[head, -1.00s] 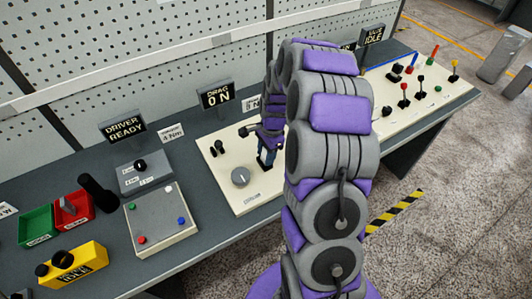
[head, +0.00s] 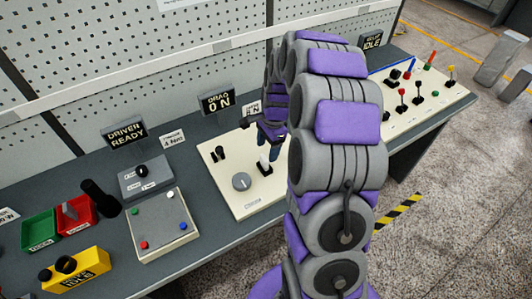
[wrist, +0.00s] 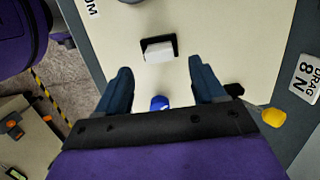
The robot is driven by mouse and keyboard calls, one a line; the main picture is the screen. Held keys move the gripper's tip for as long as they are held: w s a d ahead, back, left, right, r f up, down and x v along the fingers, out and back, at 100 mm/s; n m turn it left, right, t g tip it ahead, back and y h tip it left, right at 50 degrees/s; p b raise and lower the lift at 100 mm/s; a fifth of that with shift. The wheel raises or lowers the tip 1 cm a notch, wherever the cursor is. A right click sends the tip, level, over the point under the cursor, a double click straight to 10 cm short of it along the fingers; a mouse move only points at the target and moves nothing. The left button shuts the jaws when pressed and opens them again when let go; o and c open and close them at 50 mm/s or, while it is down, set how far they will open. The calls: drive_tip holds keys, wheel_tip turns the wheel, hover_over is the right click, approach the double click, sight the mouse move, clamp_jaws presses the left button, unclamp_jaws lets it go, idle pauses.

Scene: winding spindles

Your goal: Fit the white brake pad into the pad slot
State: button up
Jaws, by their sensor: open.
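The white brake pad (head: 265,163) stands upright at the black pad slot (head: 268,172) on the cream panel. In the wrist view the pad (wrist: 158,53) sits within the dark outline of the slot (wrist: 175,42); its depth in the slot cannot be told. My gripper (head: 270,143) is above the pad, partly hidden by my arm in the head view. In the wrist view my gripper (wrist: 160,68) is open, its two blue fingers apart and empty, with the pad beyond the fingertips.
A grey dial (head: 241,181) and small black posts (head: 218,154) are left of the slot. A blue knob (wrist: 159,102) and a yellow knob (wrist: 273,117) show in the wrist view. The drag display (head: 217,101) stands behind the panel. Levers (head: 418,90) stand at the right.

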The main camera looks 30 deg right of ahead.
wheel_tip(320, 180, up, 6)
drive_tip(key=p, duration=0.1)
drive_tip(key=s+a+r+n+g, duration=0.1)
drive_tip(key=s+a+r+n, duration=0.75)
drive_tip(key=s+a, duration=0.4)
drive_tip(key=s+a+n+h, duration=0.1)
drive_tip(key=s+n, duration=0.8)
drive_tip(key=s, duration=1)
drive_tip(key=shift+s+a+r+g+h, duration=0.35)
drive_tip(key=shift+s+a+g+h, duration=0.05)
drive_tip(key=shift+a, duration=0.45)
